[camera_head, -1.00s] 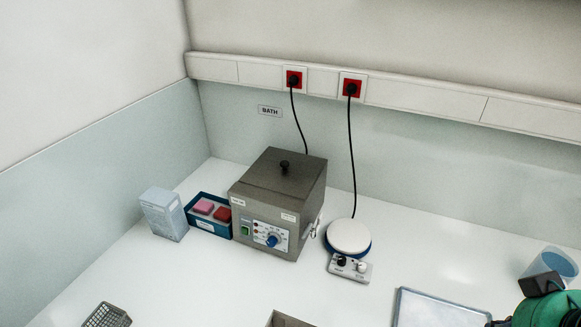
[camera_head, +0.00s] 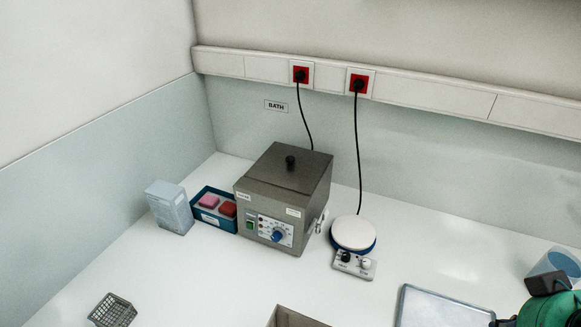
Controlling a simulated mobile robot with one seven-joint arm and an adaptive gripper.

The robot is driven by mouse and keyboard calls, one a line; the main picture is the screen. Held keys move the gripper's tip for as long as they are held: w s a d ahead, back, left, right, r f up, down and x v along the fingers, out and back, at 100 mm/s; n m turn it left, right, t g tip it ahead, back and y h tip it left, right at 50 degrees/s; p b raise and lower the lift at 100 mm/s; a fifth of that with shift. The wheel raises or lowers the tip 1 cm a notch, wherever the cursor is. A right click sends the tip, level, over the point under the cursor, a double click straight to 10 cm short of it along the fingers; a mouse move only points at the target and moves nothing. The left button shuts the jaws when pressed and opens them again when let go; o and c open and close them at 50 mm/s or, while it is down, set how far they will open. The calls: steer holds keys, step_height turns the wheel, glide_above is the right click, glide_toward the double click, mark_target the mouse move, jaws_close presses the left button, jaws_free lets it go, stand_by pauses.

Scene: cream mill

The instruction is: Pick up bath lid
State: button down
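The bath (camera_head: 285,202) is a grey metal box with a blue dial and a green switch on its front, standing at the back of the white bench. Its lid (camera_head: 268,168) is a flat grey plate with a black knob (camera_head: 290,161), lying on top of the bath. Part of my arm, green and dark, shows at the lower right edge, far from the lid. The fingertips of my gripper cannot be made out, so its opening does not show.
A blue tray (camera_head: 228,224) with pink and red blocks and a pale box (camera_head: 169,207) stand left of the bath. A hotplate stirrer (camera_head: 353,234) stands close on its right. A wire basket (camera_head: 112,311), an open box (camera_head: 297,318), a flat tray (camera_head: 442,308) and a blue beaker (camera_head: 556,263) sit nearer.

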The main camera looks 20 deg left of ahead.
steer(key=c, duration=1.4)
jaws_free()
steer(key=w+a+r+n+g+p, duration=0.1)
steer(key=w+a+r+p, duration=0.55)
steer(key=w+a, duration=0.4)
steer(key=w+a+r+p, duration=0.5)
steer(key=w+a+r, duration=0.25)
steer(key=w, duration=0.65)
steer(key=shift+n+g+y, duration=0.3)
steer(key=shift+n+g, duration=0.3)
steer(key=shift+g, duration=0.1)
steer(key=w+a+f+p, duration=0.2)
steer(key=w+a+p, duration=0.1)
steer(key=a, duration=0.8)
steer(key=w+a+f+p, duration=0.3)
steer(key=a+p, duration=0.1)
steer(key=a, duration=0.8)
steer(key=w+a+f+p, duration=0.2)
steer(key=w+a+p, duration=0.2)
steer(key=a, duration=0.8)
steer(key=shift+a+f, duration=0.15)
steer(key=shift+a, duration=0.05)
steer(key=shift+f, duration=0.1)
